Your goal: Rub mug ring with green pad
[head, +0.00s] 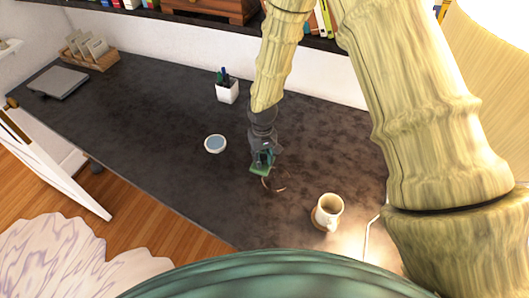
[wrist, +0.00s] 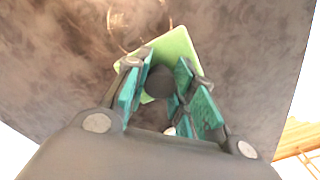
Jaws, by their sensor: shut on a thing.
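The mug ring (head: 275,184) is a thin brown stain on the dark desk, just left of the mug. My gripper (head: 263,158) points down at the ring's upper left edge and is shut on the green pad (head: 260,170). In the wrist view the green pad (wrist: 178,47) sticks out beyond my gripper (wrist: 163,80). Brown curved marks of the mug ring (wrist: 124,36) show beside the pad there, and the pad may hide part of them. I cannot tell whether the pad touches the desk.
A cream mug (head: 328,211) stands right of the ring. A small round dish (head: 215,144) lies to the left, and a white pen cup (head: 227,92) stands behind. A closed laptop (head: 59,83) and a wooden organiser (head: 100,60) are far left. The desk (head: 150,130) between is clear.

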